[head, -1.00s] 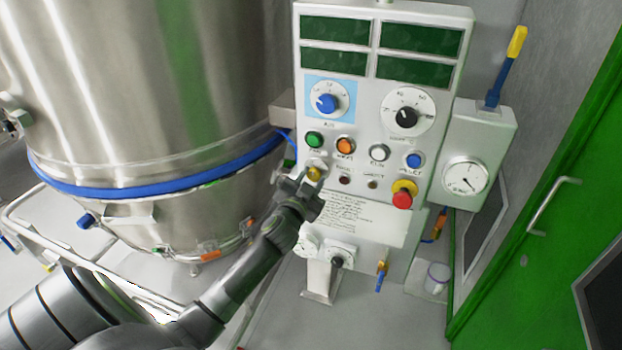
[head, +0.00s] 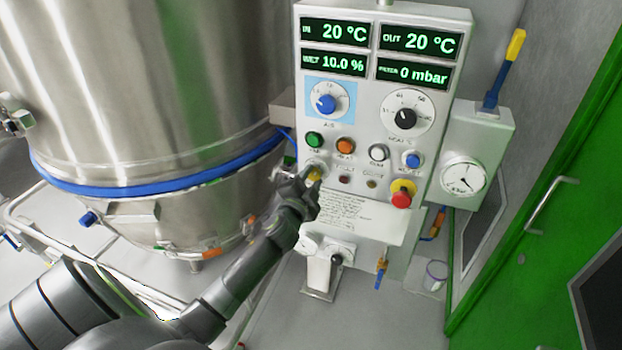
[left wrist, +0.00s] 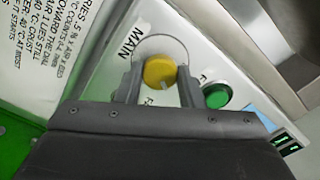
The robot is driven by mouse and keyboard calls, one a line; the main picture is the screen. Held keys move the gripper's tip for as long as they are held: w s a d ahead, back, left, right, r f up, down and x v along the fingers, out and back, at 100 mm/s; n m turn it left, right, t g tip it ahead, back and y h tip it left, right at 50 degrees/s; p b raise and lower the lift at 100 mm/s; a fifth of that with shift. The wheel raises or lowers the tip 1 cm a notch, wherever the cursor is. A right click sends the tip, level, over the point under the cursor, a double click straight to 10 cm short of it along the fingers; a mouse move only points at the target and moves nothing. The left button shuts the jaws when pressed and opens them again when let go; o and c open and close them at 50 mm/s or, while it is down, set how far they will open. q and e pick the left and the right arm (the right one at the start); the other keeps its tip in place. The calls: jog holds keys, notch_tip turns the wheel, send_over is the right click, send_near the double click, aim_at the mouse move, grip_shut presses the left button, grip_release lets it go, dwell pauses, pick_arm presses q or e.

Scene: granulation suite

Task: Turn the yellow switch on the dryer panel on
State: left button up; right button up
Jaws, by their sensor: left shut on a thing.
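The yellow switch (left wrist: 160,71), by a label reading MAIN, sits on the white dryer panel (head: 441,24). In the left wrist view my left gripper (left wrist: 160,85) has one finger on each side of the switch and is shut on it. In the head view the left gripper (head: 311,181) covers most of the yellow switch (head: 316,175). The panel's displays (head: 335,32) are lit green with 20 °C, 10.0 % and 0 mbar readings. My right gripper is not in view.
A green button (head: 314,139) is just above the gripper. A red emergency knob (head: 401,200) is to the right. A blue dial (head: 326,103) and black dial (head: 406,117) are higher up. A large steel vessel (head: 150,80) stands at the left, a green door (head: 540,250) at the right.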

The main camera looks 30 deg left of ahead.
pick_arm(q)
jog(key=shift+f, duration=0.1)
jog(key=o, duration=1)
jog(key=shift+s, duration=0.1)
jog(key=b+v, duration=0.3)
jog(key=v, duration=1.4)
jog(key=shift+s+b, duration=0.15)
jog(key=shift+b, duration=0.2)
